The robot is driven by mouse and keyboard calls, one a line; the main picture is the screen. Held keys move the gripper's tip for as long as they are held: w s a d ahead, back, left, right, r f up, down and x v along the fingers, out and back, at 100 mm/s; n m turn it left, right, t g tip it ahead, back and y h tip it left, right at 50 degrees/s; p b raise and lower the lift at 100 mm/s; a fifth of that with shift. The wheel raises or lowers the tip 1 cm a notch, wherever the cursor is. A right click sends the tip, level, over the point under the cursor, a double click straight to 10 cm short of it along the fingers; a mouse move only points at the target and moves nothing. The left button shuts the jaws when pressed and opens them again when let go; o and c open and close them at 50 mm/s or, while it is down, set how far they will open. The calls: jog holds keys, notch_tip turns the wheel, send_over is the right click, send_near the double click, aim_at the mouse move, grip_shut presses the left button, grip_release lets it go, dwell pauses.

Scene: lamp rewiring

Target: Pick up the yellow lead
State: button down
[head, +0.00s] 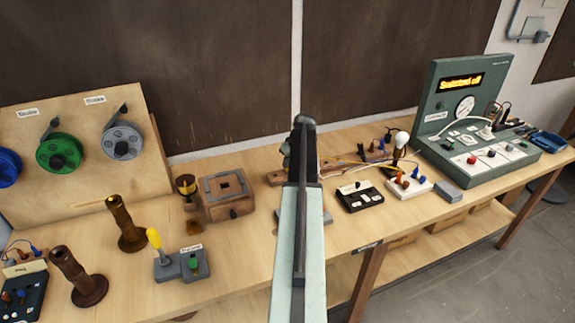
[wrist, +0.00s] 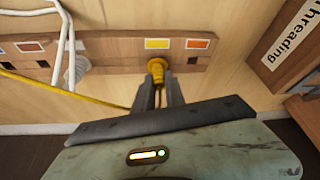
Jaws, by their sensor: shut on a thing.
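The yellow lead's ribbed plug (wrist: 157,70) sits at the wooden rail (wrist: 110,47), just below a yellow label, in the wrist view. My gripper (wrist: 159,88) is shut on this plug, with its fingers on either side. I cannot tell whether the plug is still seated in the rail. The yellow cable (wrist: 60,94) runs off to the left. In the head view the yellow lead (head: 376,165) shows right of my arm, and my gripper (head: 300,150) hides the plug end.
A white cable (wrist: 62,35) and a pale plug (wrist: 75,62) lie left of the gripper. An orange label and an empty square hole are to its right. A bulb (head: 401,138), a black switch box (head: 360,197) and a green console (head: 472,140) stand to the right on the bench.

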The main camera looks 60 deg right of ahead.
notch_tip(320, 180, up, 3)
jog(key=shift+p, duration=1.15)
jog(key=s+a, duration=0.4)
jog(key=s, duration=0.3)
jog(key=s+a, duration=0.3)
jog(key=s, duration=0.4)
jog(key=shift+a+r+p, duration=0.35)
jog(key=shift+r, duration=0.05)
